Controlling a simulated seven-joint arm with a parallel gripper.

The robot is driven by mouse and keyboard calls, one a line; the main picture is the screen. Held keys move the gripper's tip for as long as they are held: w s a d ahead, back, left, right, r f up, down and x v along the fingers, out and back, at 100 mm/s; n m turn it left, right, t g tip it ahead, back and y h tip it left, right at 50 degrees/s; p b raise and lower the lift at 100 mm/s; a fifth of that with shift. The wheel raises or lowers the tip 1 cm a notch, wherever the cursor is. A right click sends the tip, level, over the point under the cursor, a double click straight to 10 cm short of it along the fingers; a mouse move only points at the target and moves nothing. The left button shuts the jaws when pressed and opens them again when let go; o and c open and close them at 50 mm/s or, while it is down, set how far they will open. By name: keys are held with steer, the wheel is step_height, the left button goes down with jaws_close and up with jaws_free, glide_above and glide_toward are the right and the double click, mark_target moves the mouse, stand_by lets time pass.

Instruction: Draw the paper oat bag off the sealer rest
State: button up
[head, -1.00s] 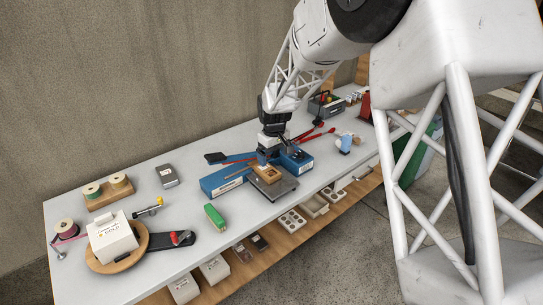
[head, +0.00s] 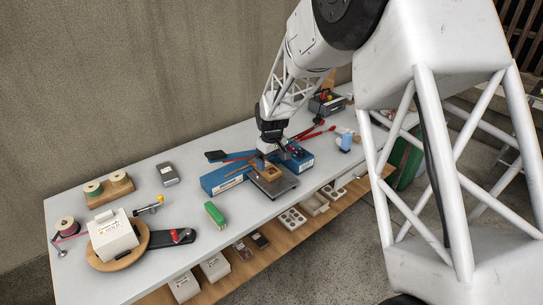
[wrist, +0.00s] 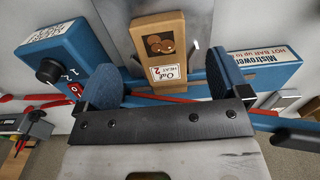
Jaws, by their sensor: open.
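The paper oat bag (head: 272,172) is small and brown, with a label and a picture of round biscuits on its face in the wrist view (wrist: 158,38). It lies on the grey rest (head: 284,188) in front of the blue sealer (head: 222,179). The sealer also shows on both sides of the bag in the wrist view (wrist: 62,62). My gripper (wrist: 163,78) is open, with one blue-padded finger on each side of the bag and clear gaps to it. In the head view my gripper (head: 266,153) is low at the back of the bag, and its fingertips are partly hidden.
Red-handled tools (head: 312,130) lie behind the sealer. A blue bottle-like object (head: 346,141) stands to the right. A white box (head: 112,232) stands on a round wooden board farther left. The table's front edge is close to the rest.

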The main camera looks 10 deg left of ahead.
mark_target(274, 173)
steer(key=shift+f, duration=2.6)
steer(key=c, duration=0.8)
steer(key=shift+s+d, duration=0.3)
steer(key=shift+s+d, duration=0.25)
steer(key=shift+s+d+r, duration=0.1)
steer(key=shift+s+d, duration=0.4)
steer(key=shift+s+d, duration=0.25)
